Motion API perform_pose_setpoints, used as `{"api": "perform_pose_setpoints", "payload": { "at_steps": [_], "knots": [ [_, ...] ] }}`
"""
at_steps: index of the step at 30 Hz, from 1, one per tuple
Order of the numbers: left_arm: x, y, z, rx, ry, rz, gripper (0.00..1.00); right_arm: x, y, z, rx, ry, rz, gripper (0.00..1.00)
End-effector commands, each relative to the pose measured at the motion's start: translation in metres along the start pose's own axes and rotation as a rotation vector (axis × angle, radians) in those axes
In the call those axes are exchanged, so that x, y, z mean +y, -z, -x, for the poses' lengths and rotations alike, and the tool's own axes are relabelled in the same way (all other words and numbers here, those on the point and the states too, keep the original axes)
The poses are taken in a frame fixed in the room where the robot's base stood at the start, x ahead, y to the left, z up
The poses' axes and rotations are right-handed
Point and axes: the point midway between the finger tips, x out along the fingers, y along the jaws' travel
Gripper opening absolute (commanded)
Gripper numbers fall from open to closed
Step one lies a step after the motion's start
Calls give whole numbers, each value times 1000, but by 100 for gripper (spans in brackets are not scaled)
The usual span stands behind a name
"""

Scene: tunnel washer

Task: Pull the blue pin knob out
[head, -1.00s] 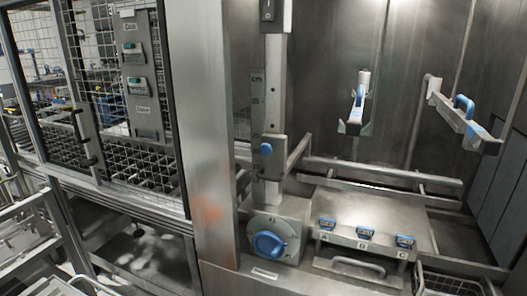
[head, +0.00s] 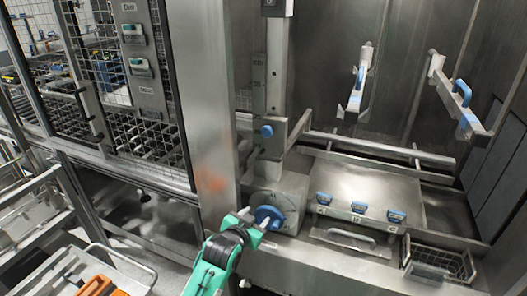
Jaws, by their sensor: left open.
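The small blue pin knob (head: 267,131) sticks out of the steel block on the upright post marked in cm. My left gripper (head: 260,224) is on a green arm that comes up from the bottom edge. It is open, low in front of the large blue dial knob (head: 268,217), and lies well below the pin knob. I cannot tell whether its fingers touch the dial knob. The pin knob is unobstructed. My right gripper is not in view.
A wire basket (head: 440,262) is at lower right. A wide steel pillar (head: 205,120) stands left of the post.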

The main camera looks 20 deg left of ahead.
Motion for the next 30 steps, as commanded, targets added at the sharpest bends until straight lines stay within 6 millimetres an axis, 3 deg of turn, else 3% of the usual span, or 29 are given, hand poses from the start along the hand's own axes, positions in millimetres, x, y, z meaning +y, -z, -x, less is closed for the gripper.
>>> {"api": "perform_pose_setpoints", "payload": {
  "at_steps": [1,3,6,9,13,17,30],
  "knots": [
    [-12,47,19,65,16,-6,52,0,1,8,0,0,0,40],
    [-24,96,46,138,36,-16,52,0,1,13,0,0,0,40],
    [-37,148,82,223,62,-26,52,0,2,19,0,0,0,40],
    [-45,179,108,280,79,-35,52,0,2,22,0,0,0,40],
    [-49,196,125,313,89,-41,52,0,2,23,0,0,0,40],
    [-51,202,120,318,91,-41,52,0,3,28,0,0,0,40],
    [-57,228,46,315,90,-40,52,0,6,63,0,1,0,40]
  ]
}}
